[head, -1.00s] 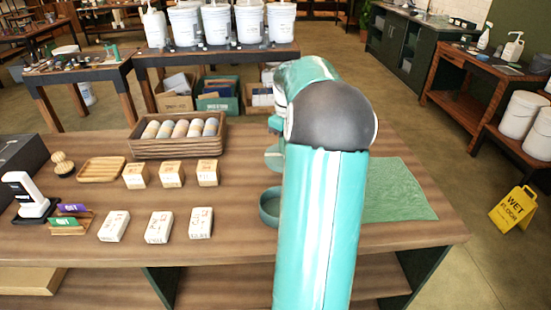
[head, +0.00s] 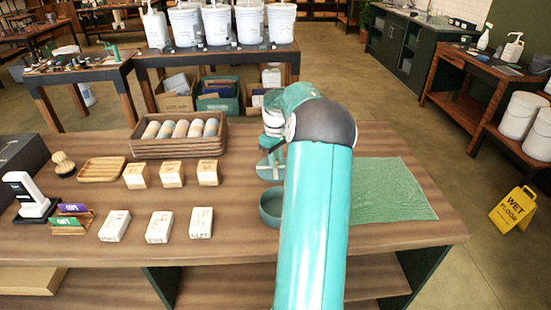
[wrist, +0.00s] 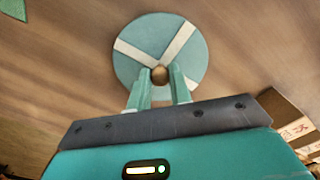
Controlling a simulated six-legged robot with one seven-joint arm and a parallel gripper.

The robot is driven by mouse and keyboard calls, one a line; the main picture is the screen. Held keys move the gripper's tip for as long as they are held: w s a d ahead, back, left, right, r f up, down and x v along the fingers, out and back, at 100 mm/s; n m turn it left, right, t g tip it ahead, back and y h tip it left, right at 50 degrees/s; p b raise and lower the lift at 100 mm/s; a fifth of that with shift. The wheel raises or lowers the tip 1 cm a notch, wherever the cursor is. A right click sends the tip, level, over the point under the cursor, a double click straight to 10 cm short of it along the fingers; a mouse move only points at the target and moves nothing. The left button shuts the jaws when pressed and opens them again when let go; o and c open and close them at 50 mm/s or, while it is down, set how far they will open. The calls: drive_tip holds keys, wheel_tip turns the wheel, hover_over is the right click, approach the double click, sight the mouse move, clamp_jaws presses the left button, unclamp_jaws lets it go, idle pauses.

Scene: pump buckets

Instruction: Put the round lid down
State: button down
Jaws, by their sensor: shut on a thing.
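The round lid (wrist: 140,52) is teal with cream bands and a small brown knob (wrist: 160,74). In the wrist view my gripper (wrist: 160,82) is shut on this knob, with one finger on each side. The lid also shows in the head view (head: 266,171), left of my arm and partly hidden by it. It is over the wooden table, behind a teal round container (head: 271,208). I cannot tell whether the lid touches the tabletop.
A green mat (head: 392,190) lies right of my arm. A wooden crate of cylinders (head: 177,147) stands behind left. Several small boxes (head: 159,227) and a wooden tray (head: 101,170) are further left. Bare table lies between the boxes and the teal container.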

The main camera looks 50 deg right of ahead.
drive_tip(key=shift+f, duration=0.1)
drive_tip(key=c, duration=1.3)
unclamp_jaws()
wheel_tip(320, 180, up, 12)
drive_tip(key=shift+r, duration=0.15)
